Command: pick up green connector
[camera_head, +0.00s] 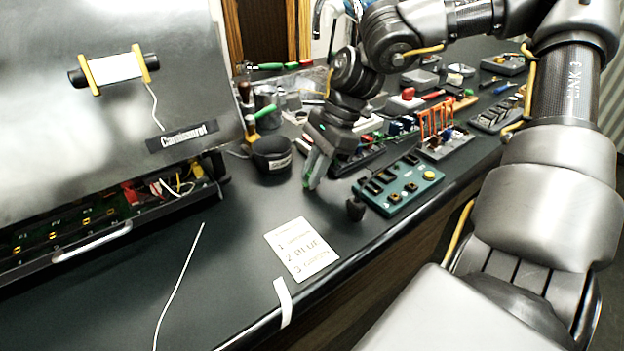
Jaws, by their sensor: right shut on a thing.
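My right gripper (314,172) points down over the dark bench, to the right of the black cup. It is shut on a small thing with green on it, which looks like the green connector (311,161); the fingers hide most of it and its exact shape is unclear. I cannot tell how far it is above the bench. My left gripper is out of view.
A teal panel (398,187) with buttons lies right of the gripper. A black cup (272,155) stands left. A numbered paper note (301,249) lies in front.

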